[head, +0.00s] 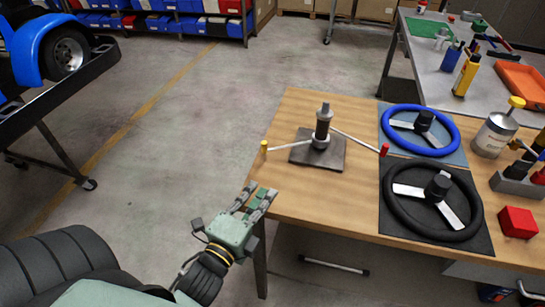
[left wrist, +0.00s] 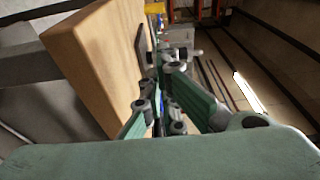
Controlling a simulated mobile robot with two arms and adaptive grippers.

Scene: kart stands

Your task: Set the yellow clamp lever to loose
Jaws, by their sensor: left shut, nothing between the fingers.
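The yellow clamp lever is a thin pale rod that runs left from a dark upright post (head: 322,125) to a yellow knob (head: 264,146) near the table's left edge. A second rod runs right and ends in a red knob (head: 384,150). The post stands on a grey square plate (head: 332,160). My left gripper (head: 261,194) is shut and empty, beside the table's front left corner, nearer to me than the yellow knob and apart from it. In the left wrist view its fingers point along the table edge; a small yellow patch (left wrist: 154,8) shows at the top.
The wooden table (head: 300,200) also carries a blue steering wheel (head: 388,125), a black steering wheel (head: 398,212), a tin (head: 495,135) and a red block (head: 518,222). A kart stand (head: 45,108) is at the far left. The floor between is clear.

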